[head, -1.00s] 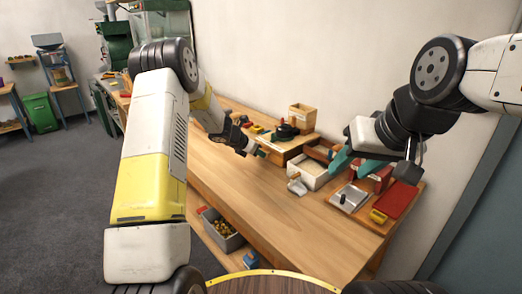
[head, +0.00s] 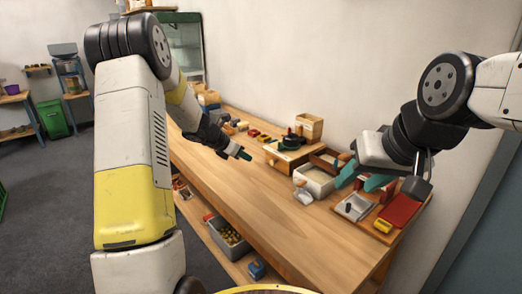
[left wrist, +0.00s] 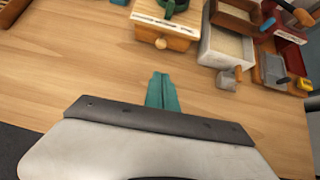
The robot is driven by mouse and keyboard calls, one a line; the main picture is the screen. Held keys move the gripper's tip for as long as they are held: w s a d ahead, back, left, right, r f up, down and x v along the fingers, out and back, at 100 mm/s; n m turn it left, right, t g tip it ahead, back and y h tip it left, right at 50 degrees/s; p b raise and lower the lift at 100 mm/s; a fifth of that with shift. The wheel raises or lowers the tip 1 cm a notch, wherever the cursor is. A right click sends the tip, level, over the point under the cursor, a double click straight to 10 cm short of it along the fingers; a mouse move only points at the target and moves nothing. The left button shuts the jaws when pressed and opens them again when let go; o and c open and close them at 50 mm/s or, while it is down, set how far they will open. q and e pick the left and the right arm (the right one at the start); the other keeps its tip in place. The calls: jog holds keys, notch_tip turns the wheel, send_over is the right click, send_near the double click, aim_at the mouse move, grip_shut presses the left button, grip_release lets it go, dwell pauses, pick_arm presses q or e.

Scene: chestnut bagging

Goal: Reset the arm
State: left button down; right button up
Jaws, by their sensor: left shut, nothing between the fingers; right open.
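My left gripper (head: 243,154) is shut and empty, held above the wooden workbench (head: 240,195) left of its middle. In the left wrist view its teal fingertips (left wrist: 161,90) are pressed together over bare wood. My right gripper (head: 362,177) is open, with teal fingers spread above the right end of the bench, close over the tray area. Nothing shows between its fingers.
A wooden drawer box (head: 290,152) and a white-walled bin (head: 316,178) stand along the wall side. A red pad (head: 400,210) and a metal tray (head: 353,207) lie at the right end. A grey crate of chestnuts (head: 229,243) sits on the lower shelf. The bench front is clear.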

pick_arm(q)
jog(key=s+d+r+m+g, duration=0.1)
jog(key=s+d+r+m, duration=0.3)
jog(key=s+r+m, duration=1.2)
jog(key=s+a+m+y, duration=0.2)
jog(key=s+m, duration=0.4)
jog(key=s, duration=0.5)
jog(key=s+a+r+m+y, duration=0.1)
jog(key=s+a+m+y, duration=0.1)
jog(key=s+m, duration=0.4)
jog(key=s, duration=0.5)
jog(key=shift+a+r, duration=0.2)
jog(key=shift+a, duration=0.15)
